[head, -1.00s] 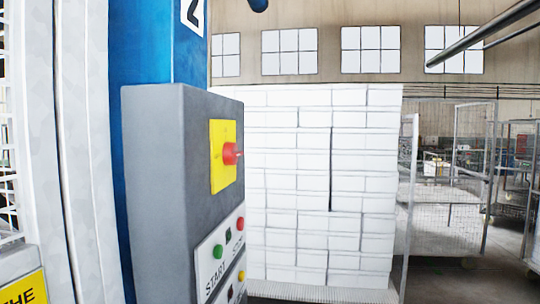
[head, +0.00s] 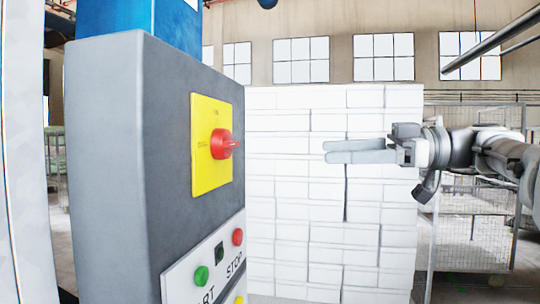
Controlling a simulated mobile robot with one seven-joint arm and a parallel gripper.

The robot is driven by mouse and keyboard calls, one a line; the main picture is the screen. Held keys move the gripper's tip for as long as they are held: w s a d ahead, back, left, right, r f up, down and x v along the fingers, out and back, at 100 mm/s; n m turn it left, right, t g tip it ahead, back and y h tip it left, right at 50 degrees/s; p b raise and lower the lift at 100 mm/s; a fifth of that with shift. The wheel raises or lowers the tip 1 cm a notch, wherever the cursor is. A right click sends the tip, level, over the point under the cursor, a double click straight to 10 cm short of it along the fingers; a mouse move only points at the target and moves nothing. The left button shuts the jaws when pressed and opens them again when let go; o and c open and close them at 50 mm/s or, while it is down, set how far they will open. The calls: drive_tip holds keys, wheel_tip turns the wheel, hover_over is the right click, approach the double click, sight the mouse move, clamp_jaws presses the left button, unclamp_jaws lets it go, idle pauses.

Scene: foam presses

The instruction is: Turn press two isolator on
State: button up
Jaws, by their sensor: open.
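The isolator is a red rotary knob (head: 223,144) on a yellow plate (head: 208,172), on the front of a grey control box (head: 120,150) at the left of the head view. The knob's handle points out to the right. My gripper (head: 325,152) is open and empty. It reaches in from the right, level with the knob, with a clear gap between the fingertips and the knob.
Below the isolator, a white panel carries a green START button (head: 201,276) and a red STOP button (head: 238,237). A blue column (head: 178,24) rises behind the box. A stack of white blocks (head: 290,230) and a wire cage (head: 470,230) stand behind.

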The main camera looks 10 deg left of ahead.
drive_tip(key=p, duration=0.2)
approach(236, 145)
drive_tip(key=shift+n, duration=0.4)
drive_tip(key=a, duration=0.9)
drive_tip(key=shift+a+f, duration=0.15)
drive_tip(key=shift+a, duration=0.15)
drive_tip(key=c, duration=1.3)
